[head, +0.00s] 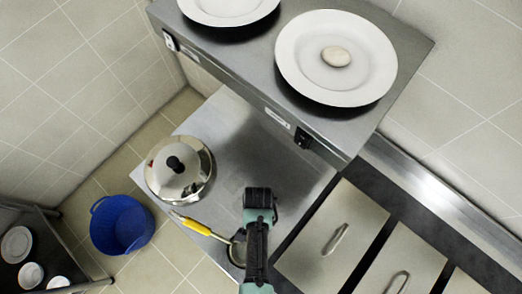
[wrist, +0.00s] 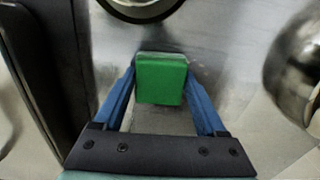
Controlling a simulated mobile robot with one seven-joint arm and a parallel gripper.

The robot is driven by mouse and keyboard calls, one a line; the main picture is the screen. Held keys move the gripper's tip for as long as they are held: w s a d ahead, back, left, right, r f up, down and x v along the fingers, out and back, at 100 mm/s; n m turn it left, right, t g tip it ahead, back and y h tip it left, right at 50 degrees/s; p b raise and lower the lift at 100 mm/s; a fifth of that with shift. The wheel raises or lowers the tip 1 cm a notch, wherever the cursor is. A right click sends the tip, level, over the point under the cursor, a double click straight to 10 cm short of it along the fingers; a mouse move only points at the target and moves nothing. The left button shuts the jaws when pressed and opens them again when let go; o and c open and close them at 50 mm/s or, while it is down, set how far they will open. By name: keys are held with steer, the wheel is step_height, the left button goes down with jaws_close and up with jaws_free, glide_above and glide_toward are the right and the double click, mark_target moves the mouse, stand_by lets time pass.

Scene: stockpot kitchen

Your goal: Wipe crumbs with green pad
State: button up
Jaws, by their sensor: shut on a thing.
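The green pad (wrist: 161,82) is between the two blue fingers of my gripper (wrist: 161,68) in the wrist view, and the fingers are shut on its sides. The pad is over the steel counter, and I cannot tell whether it touches the surface. In the head view my gripper (head: 259,200) is above the steel counter (head: 222,125), seen from above, and the pad is hidden there. No crumbs can be made out clearly in either view.
A steel lid (head: 178,168) with a black knob stands left of my gripper. A yellow-handled utensil (head: 205,230) lies nearer. A raised steel unit (head: 240,75) with white plates (head: 300,75) stands behind. A blue bucket (head: 122,226) is on the floor. Handled panels (head: 330,235) lie right.

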mark_target(235, 192)
steer(key=shift+w+a+f+b, duration=0.15)
steer(key=shift+w+a+b, duration=0.4)
steer(key=shift+w+a, duration=0.6)
steer(key=shift+w+a+b, duration=0.3)
steer(key=shift+w+a, duration=0.25)
steer(key=shift+a, duration=0.4)
steer(key=shift+w+a+b, duration=0.25)
steer(key=shift+w+a, duration=0.3)
steer(key=shift+a, duration=0.35)
steer(key=shift+w+a+f+b, duration=0.1)
steer(key=shift+w+a+b, duration=0.75)
steer(key=shift+a, duration=0.3)
steer(key=shift+w+a+b, duration=0.45)
steer(key=shift+w+a, duration=0.15)
steer(key=shift+a, duration=0.25)
steer(key=shift+w+a+b, duration=0.45)
steer(key=shift+w+a, duration=0.1)
steer(key=shift+a, duration=0.3)
steer(key=shift+w+r, duration=0.1)
steer(key=shift+r, duration=0.1)
steer(key=shift+r+p, duration=0.55)
steer(key=shift+p, duration=0.1)
step_height(235, 192, up, 5)
steer(key=p, duration=0.4)
steer(key=shift+p, duration=0.35)
